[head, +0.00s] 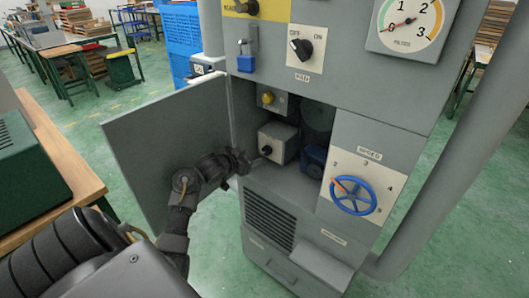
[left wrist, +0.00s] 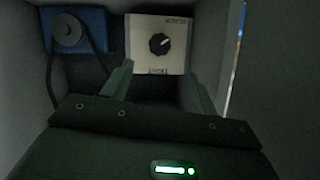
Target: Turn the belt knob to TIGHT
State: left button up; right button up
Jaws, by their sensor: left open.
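The belt knob (left wrist: 160,44) is a small black dial on a cream plate (left wrist: 178,27) inside the open cabinet bay. Its pale pointer mark aims to the upper right in the left wrist view. The plate has small lettering above and below the knob, too blurred to read surely. In the head view the plate's box (head: 286,135) sits in the bay, with the knob (head: 267,150) on its left face. My left gripper (head: 243,162) reaches into the bay's mouth. In the left wrist view its fingers (left wrist: 158,72) are spread and empty, apart from the knob.
The open cabinet door (head: 150,130) stands left of my arm. A blue motor with a grey pulley (left wrist: 69,30) and dark belt is beside the plate. A yellow knob (head: 268,98) is above the box. A blue handwheel (head: 353,195) is right of the bay.

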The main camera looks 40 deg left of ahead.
aim_at(265, 151)
pick_arm(q)
jog(key=b+x, duration=0.1)
jog(key=x, duration=1)
pick_arm(e)
jog(key=shift+d+f, duration=0.35)
jog(key=shift+f, duration=0.2)
pick_arm(q)
jog(key=shift+s, duration=0.1)
jog(key=c, duration=1)
jog(key=shift+f, duration=0.1)
pick_arm(e)
jog(key=shift+a, duration=0.2)
